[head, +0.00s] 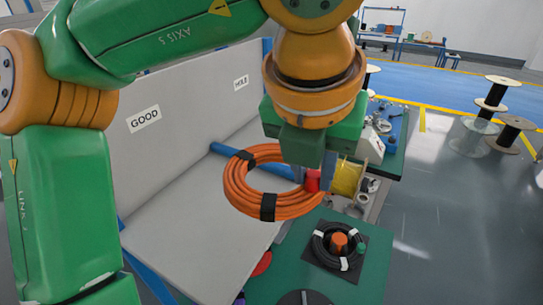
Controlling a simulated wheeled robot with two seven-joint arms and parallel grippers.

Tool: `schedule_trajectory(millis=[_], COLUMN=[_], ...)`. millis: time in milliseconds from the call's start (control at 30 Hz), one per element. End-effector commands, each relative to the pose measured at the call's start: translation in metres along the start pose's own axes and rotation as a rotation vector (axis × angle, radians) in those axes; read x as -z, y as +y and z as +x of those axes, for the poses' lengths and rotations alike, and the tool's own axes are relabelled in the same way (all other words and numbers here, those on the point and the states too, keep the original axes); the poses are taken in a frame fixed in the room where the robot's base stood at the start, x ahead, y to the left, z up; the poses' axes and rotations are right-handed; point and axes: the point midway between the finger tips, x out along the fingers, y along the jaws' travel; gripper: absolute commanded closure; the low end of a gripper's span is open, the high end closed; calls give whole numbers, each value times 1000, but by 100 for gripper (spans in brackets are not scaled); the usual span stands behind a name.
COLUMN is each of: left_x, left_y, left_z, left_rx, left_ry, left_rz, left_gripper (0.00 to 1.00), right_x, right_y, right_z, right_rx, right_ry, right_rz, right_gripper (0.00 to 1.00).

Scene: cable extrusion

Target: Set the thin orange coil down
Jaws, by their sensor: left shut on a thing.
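The orange coil (262,197), a ring of cable bound with black bands, hangs tilted in the air under my left gripper (309,183). My left gripper is shut on the coil's right side, and the fingers partly hide that side. The coil is in front of a grey-white panelled surface (175,215) with a "GOOD" label (144,119) on its back wall and a second label (240,82) further right. My right gripper is not in view.
A green table (350,287) at the lower right holds a black coil (330,256) around an orange post (338,240). A yellow spool (347,177) and small parts stand behind it. Wooden cable reels (509,134) stand on the floor at right.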

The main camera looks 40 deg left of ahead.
Motion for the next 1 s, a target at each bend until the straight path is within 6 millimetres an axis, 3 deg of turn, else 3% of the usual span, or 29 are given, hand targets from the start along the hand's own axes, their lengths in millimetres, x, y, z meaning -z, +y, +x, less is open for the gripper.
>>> schedule_trajectory(millis=[67,167,300,467,700,1000], left_x=[1,3,-2,-9,-6,6], left_y=[2,16,48,88,121,132], left_z=[5,22,38,56,95,134], left_rx=[0,0,1,2,5,3], left_ry=[-2,-6,-7,-7,0,1], left_rz=[-2,-9,-10,-9,0,2], left_gripper=[100,100,100,100,100,100], right_x=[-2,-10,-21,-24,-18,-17], right_y=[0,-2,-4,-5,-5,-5], right_z=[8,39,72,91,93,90], right_rx=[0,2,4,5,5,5], right_ry=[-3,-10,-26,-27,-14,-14], right_rz=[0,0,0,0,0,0], right_gripper=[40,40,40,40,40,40])
